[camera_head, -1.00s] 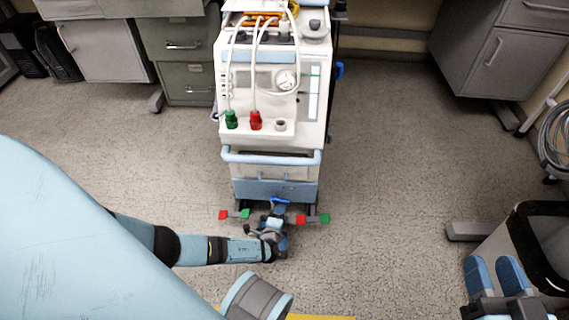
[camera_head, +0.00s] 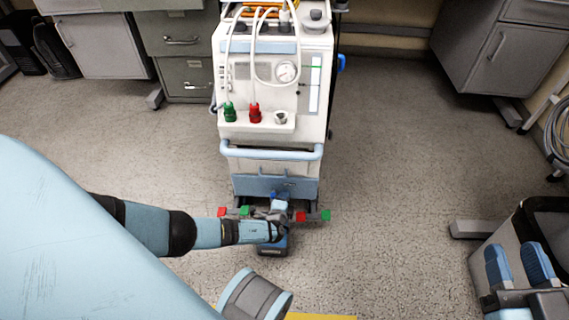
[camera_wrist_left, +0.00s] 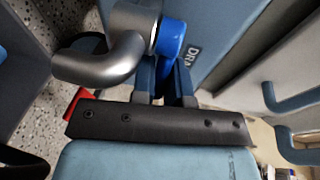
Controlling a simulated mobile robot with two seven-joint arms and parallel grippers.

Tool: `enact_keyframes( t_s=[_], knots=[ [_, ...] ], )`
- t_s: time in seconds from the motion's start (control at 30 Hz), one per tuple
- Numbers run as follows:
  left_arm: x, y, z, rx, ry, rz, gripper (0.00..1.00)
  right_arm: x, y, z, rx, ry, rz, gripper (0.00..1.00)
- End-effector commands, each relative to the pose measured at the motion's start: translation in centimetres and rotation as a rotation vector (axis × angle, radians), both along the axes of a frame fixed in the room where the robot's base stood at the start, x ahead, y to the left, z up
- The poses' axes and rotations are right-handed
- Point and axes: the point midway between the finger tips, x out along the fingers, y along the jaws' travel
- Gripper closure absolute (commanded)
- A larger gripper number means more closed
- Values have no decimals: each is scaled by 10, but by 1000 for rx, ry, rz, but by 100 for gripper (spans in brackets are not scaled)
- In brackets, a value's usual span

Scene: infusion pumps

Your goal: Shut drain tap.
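The drain tap shows in the left wrist view as a bent silver spout (camera_wrist_left: 110,62) with a blue handle (camera_wrist_left: 172,38). It sits by a blue panel (camera_wrist_left: 215,30) with lettering that begins "DRA". My left gripper (camera_wrist_left: 168,72) is right at the handle, its two fingers apart with part of the blue handle seemingly between them; contact cannot be made out. In the head view my left gripper (camera_head: 281,226) is low in front of the pump cart (camera_head: 272,90) and covers most of the tap. My right gripper (camera_head: 518,262) is open and empty at lower right.
Red (camera_head: 300,216) and green (camera_head: 325,215) pedals stick out on both sides at the cart's foot, close to my left gripper. A blue push bar (camera_head: 270,153) spans the cart front. Grey cabinets (camera_head: 490,45) stand behind. The floor (camera_head: 400,160) to the right is clear.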

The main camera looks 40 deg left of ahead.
Motion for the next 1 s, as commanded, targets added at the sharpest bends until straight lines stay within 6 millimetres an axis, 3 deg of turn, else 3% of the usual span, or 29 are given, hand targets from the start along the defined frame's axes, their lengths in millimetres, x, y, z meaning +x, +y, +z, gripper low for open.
enact_keyframes(
  t_s=[0.33, 0.63, 0.67, 0.73, 1.0],
  knots=[
    [7, 3, 0, 0, 0, 177, 100, 2, 1, -2, 4, 6, -4, 60],
    [7, 5, 0, 1, 0, 193, 100, 2, 1, -3, 4, 7, -4, 60],
    [7, 5, 0, 1, 0, 193, 81, 2, 0, -3, 4, 7, -4, 60],
    [7, 5, 0, 1, 0, 193, 65, 2, 0, -2, 4, 7, -4, 60],
    [7, 4, 0, 0, 0, 191, 62, 1, 0, 0, 5, 4, -4, 60]
  ],
)
